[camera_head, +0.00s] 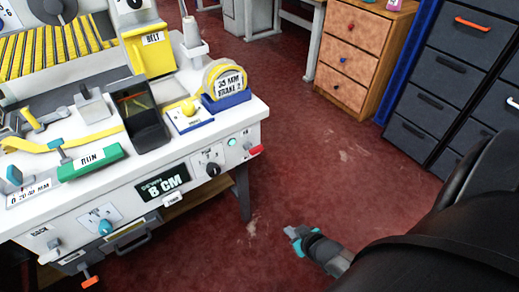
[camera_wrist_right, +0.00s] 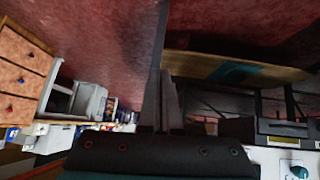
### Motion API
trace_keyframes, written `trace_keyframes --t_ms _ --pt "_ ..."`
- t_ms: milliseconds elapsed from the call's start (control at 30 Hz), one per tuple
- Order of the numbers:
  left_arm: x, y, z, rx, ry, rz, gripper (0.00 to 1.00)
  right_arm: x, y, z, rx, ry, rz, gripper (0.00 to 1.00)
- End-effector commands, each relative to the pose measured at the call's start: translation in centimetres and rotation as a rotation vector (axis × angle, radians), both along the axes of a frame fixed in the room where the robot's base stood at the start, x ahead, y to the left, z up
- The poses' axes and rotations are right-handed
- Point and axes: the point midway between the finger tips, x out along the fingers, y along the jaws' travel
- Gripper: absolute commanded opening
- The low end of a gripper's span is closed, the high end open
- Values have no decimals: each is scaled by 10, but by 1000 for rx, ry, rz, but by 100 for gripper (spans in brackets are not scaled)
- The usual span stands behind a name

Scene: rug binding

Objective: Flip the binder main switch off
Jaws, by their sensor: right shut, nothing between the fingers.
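The binder (camera_head: 150,185) is a white bench machine at the left of the head view. Its front panel carries a black rotary knob (camera_head: 212,169), a teal round light or button (camera_head: 232,142), a teal knob (camera_head: 105,227) and a display reading "8 CM" (camera_head: 163,186). A red handle (camera_head: 256,151) sticks out at its right end. I cannot read which control is the main switch. My right gripper (camera_head: 294,236) is shut and empty, apart from the machine and to its right, over the red floor. Its closed fingers show in the right wrist view (camera_wrist_right: 160,100). My left gripper is out of view.
A wooden drawer cabinet (camera_head: 352,50) and dark grey drawers (camera_head: 440,90) stand at the back right. A tape roll (camera_head: 224,80) and a green RUN block (camera_head: 90,161) sit on the machine top. Red floor (camera_head: 300,165) between is clear.

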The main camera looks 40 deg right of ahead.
Motion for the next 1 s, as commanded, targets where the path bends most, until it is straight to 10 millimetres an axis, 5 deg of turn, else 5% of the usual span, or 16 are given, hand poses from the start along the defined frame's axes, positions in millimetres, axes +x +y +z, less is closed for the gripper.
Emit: trace_keyframes --t_ms 300,600,800,1000 --pt "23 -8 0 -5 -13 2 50 75 -25 121 18 -335 -3 0" --pt "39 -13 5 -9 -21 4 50 105 -20 227 44 -575 47 0" --pt "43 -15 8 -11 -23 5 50 109 -14 256 53 -636 68 0" --pt "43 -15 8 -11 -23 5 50 109 -14 259 54 -643 70 0"
